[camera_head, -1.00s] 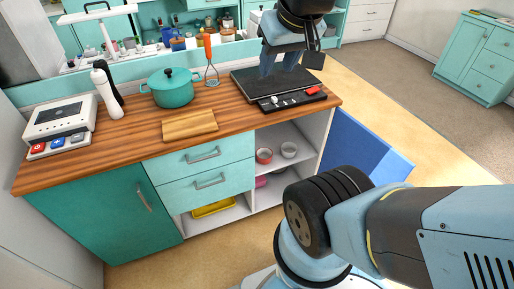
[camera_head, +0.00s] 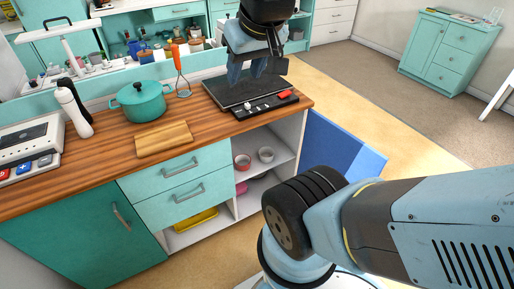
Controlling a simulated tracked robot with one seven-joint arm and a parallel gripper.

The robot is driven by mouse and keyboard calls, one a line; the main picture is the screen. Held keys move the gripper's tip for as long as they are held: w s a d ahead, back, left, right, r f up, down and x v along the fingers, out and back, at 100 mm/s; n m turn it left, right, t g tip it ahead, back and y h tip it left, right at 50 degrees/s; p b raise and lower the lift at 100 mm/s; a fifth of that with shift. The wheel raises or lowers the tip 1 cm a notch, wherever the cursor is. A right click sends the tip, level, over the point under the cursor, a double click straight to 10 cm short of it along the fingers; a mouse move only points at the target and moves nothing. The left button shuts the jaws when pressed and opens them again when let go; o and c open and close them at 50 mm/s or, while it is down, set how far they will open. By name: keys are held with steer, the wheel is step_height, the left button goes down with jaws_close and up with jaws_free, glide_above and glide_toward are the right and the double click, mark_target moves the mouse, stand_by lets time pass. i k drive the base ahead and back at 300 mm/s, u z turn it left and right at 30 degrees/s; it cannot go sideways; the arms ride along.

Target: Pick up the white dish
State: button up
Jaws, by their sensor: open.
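The two dishes are close together. My gripper (camera_head: 250,74) is above the back right of the counter, over the black cooktop (camera_head: 245,93), pointing down. It is open with nothing seen between its fingers, and it is higher than the white dish and well apart from it.
A blue cabinet door (camera_head: 340,145) stands open to the right of the shelves. A teal pot (camera_head: 142,101), a cutting board (camera_head: 164,138) and a white bottle (camera_head: 74,108) stand on the wooden counter. A yellow tray (camera_head: 196,219) and a pink item (camera_head: 241,188) sit lower in the cabinet.

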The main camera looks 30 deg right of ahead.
mark_target(267, 154)
steer(key=z, duration=0.1)
steer(key=k, duration=0.5)
steer(key=z, duration=0.75)
steer(key=i, duration=0.2)
steer(key=u, duration=0.25)
